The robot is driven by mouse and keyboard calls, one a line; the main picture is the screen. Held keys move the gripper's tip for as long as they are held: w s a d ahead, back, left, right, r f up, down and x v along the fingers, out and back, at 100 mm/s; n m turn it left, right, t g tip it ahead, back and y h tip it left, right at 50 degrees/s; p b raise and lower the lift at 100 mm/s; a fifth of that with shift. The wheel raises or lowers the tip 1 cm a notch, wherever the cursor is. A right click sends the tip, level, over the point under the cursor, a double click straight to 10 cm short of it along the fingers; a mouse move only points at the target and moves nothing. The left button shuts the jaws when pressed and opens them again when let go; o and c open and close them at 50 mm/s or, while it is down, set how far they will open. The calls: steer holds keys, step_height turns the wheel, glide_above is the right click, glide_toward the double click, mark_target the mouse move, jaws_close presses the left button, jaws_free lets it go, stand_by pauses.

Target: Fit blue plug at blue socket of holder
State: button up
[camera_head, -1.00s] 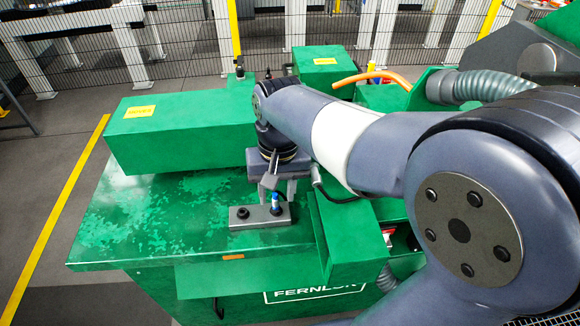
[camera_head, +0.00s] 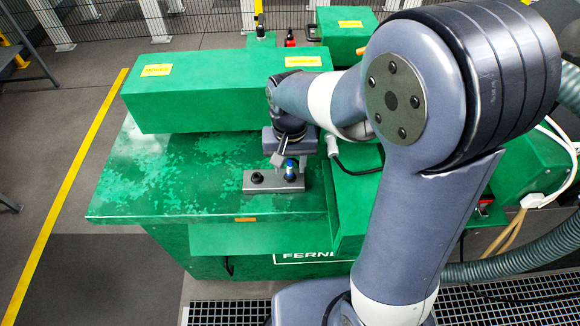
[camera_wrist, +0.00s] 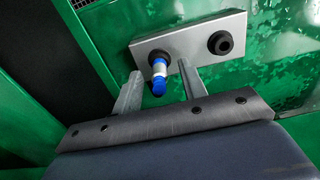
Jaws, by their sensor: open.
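The holder (camera_head: 272,186) is a grey rectangular block lying on the green machine top. The blue plug (camera_head: 290,169), blue with a pale band, stands upright at the holder's right end in the head view. In the wrist view the plug (camera_wrist: 158,76) rises from a dark ring at the left end of the holder (camera_wrist: 188,52). A black round socket (camera_wrist: 220,42) is at the other end, with nothing in it. My gripper (camera_wrist: 159,70) is open, with one finger on each side of the plug and gaps between. The plug's lower end is hidden.
A long green box (camera_head: 220,97) with yellow labels stands behind the holder. A green housing (camera_head: 358,200) is close to the holder's right. The worn green machine top (camera_head: 150,190) is clear to the left.

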steer(key=shift+f, duration=0.55)
jaws_close()
